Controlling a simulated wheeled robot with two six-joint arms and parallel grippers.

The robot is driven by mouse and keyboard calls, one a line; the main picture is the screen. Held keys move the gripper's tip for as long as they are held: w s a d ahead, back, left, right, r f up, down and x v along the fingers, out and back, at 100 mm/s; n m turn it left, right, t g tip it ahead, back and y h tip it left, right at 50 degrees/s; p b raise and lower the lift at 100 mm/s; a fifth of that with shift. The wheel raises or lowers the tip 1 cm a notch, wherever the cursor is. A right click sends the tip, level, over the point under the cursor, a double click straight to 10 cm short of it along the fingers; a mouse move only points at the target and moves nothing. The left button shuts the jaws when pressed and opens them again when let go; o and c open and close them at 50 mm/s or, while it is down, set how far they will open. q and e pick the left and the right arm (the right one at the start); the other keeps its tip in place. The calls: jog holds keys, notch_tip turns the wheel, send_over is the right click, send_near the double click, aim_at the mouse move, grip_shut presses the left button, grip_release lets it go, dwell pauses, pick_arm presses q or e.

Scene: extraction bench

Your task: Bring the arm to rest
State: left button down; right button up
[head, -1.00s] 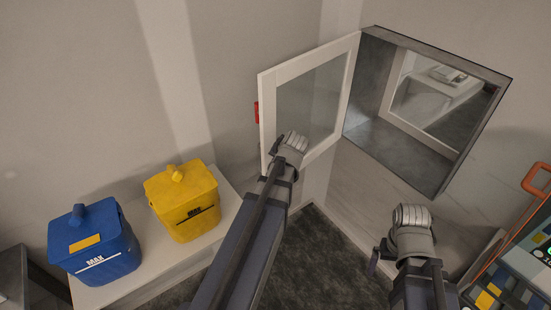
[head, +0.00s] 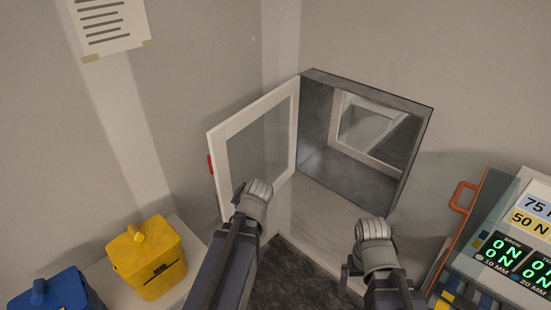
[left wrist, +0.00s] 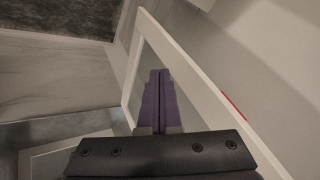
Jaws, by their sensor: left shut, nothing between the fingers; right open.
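My left arm comes up from the lower middle of the head view, its gripper (head: 238,188) in front of the open hatch door (head: 217,150). In the left wrist view the two purple fingers (left wrist: 157,100) are shut together with nothing between them, seen against the door's glass; contact cannot be told. My right arm is at the lower right, below the hatch opening; its gripper (head: 347,274) is open, small and partly hidden by the wrist. I see nothing held in it.
The grey-framed wall hatch (head: 420,150) stands open, its door swung left. A yellow bin (head: 150,265) and a blue bin (head: 52,292) are at the lower left. An instrument with green digits (head: 495,250) and an orange handle (head: 462,197) is at the right.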

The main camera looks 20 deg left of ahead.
pick_arm(q)
jog(key=shift+d, duration=0.1)
jog(key=s+d+f+m+g+h+b, duration=0.1)
jog(key=s+d+f+b, duration=0.2)
jog(key=d+f, duration=0.3)
jog(key=s+d+f+m+g+h+b, duration=0.2)
jog(key=s+d+f+b, duration=0.2)
jog(key=d, duration=0.8)
jog(key=s+d+f+m+g+h+b, duration=0.1)
jog(key=s+d+f+m+b, duration=0.1)
jog(key=s+d+f+b, duration=0.2)
jog(key=d+f+b, duration=0.3)
jog(key=d+f, duration=0.1)
jog(key=d, duration=0.2)
jog(key=shift+g+h, duration=0.3)
jog(key=shift+g, duration=0.1)
jog(key=shift+f, duration=0.1)
